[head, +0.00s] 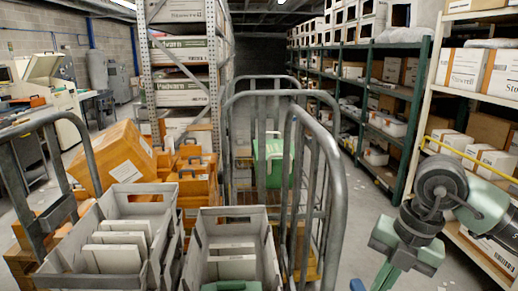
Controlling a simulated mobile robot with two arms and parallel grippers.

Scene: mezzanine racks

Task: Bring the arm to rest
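My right arm (440,190) comes in at the lower right, bent, with grey joints and pale green links. It hangs in front of the right-hand shelving. My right gripper (384,276) points down at the bottom edge and is partly cut off, so its opening does not show clearly. I see nothing held in the part that shows. My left arm and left gripper cannot be made out in this view.
A metal-railed cart (334,190) stands close ahead. Two grey bins (190,262) stand in front, the left one holding white items. Orange cases (197,180) and a tilted cardboard box (112,158) lie behind. Shelving (422,92) lines the right; a strip of floor (362,215) is clear.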

